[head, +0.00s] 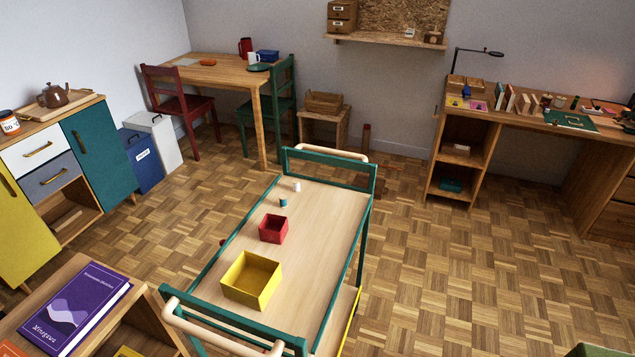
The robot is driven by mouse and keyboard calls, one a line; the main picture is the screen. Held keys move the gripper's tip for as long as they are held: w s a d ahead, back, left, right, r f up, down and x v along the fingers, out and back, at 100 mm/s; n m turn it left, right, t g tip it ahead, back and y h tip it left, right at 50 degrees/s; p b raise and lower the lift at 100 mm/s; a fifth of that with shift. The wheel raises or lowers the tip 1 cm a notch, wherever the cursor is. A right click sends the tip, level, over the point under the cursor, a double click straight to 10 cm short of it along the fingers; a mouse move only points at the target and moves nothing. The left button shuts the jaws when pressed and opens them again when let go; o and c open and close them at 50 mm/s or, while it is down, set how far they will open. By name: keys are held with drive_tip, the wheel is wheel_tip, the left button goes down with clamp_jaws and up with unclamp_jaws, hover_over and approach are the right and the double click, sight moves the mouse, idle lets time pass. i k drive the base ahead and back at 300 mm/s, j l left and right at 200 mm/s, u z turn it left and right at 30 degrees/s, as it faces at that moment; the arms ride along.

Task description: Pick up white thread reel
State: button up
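A small white reel (297,187) stands near the far end of the wooden top of a green-framed trolley (318,231). It looks like the white thread reel, but it is too small to make out thread. A small teal reel (283,202) stands just nearer and a little to the left, apart from it. My gripper is not in view.
A red box (273,228) and a larger yellow box (251,279), both open-topped, sit nearer on the trolley. Raised rails with pale handles (331,154) close its ends. A purple book (75,309) lies at lower left. Parquet floor (430,270) is clear right of the trolley.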

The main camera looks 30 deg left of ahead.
sight(296, 181)
drive_tip(key=i+u, duration=0.2)
drive_tip(key=i, duration=0.4)
drive_tip(key=i+l+u, duration=0.2)
drive_tip(key=i, duration=0.35)
drive_tip(key=i+u, duration=0.25)
drive_tip(key=u, duration=0.15)
drive_tip(key=i+l+u, duration=0.15)
drive_tip(key=i+u, duration=0.25)
drive_tip(key=i+l+u, duration=0.15)
drive_tip(key=u, duration=0.2)
drive_tip(key=i+l+u, duration=0.2)
drive_tip(key=u, duration=0.2)
drive_tip(key=i+l+u, duration=0.2)
drive_tip(key=u, duration=0.25)
drive_tip(key=i+l+u, duration=0.15)
drive_tip(key=l+u, duration=0.15)
drive_tip(key=u, duration=0.2)
drive_tip(key=l+u, duration=0.45)
drive_tip(key=i+l+u, duration=0.25)
drive_tip(key=u, duration=0.15)
drive_tip(key=l, duration=0.1)
